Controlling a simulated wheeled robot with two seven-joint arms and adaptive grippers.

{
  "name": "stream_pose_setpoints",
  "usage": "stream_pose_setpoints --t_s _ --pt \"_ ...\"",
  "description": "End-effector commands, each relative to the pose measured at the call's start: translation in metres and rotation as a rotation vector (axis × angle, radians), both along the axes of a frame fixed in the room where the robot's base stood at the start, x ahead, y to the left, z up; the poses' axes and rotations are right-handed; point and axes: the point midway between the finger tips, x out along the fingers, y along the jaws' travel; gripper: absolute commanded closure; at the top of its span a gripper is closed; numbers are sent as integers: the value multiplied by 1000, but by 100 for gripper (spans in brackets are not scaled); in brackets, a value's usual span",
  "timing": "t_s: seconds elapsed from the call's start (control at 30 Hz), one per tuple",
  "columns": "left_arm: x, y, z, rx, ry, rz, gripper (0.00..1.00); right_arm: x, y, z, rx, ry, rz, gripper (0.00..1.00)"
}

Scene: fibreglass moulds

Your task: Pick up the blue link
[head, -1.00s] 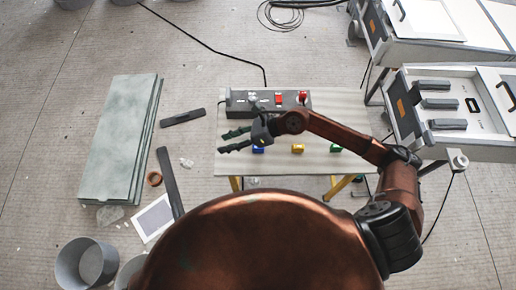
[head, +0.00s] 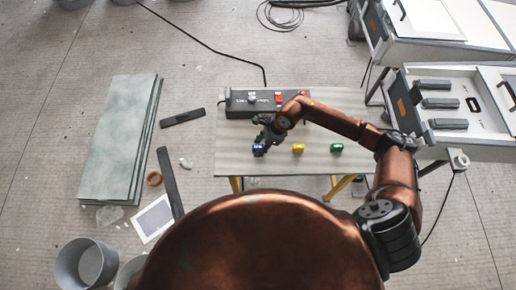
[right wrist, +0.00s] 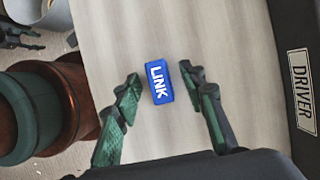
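The blue link (head: 258,149), a small block lettered "LINK", lies on the pale table (head: 230,166) at the left of a row of coloured pieces. My right gripper (head: 261,142) is at it in the head view and partly covers it. In the right wrist view the blue link (right wrist: 159,83) lies between the two spread green fingertips, with a gap on each side. The right gripper is open and empty. My left gripper (right wrist: 24,38) shows small at the upper left of the right wrist view, its fingers apart; it is hidden in the head view.
A yellow piece (head: 298,148) and a green piece (head: 337,147) stand to the right of the link. A dark driver box (head: 238,102) runs along the table's back edge. A machine with dark handles (head: 447,124) stands at the right. Grey-green boards (head: 118,140) lie on the left floor.

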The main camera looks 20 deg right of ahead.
Motion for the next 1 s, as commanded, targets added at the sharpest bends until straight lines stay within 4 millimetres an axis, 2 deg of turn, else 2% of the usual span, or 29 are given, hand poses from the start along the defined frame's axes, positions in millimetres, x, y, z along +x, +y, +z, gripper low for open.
stream_pose_setpoints --t_s 0.1,0.27,0.8,1.0 --pt "-1 0 -1 0 1 0 60 1 4 -8 2 -1 0 62" --pt "-1 0 -1 0 1 0 60 1 3 -7 2 -1 0 62" --pt "-1 0 -1 0 1 -1 60 1 3 -7 2 -1 0 99" --pt "-1 0 -1 0 1 -1 60 1 3 -7 2 -1 0 100"
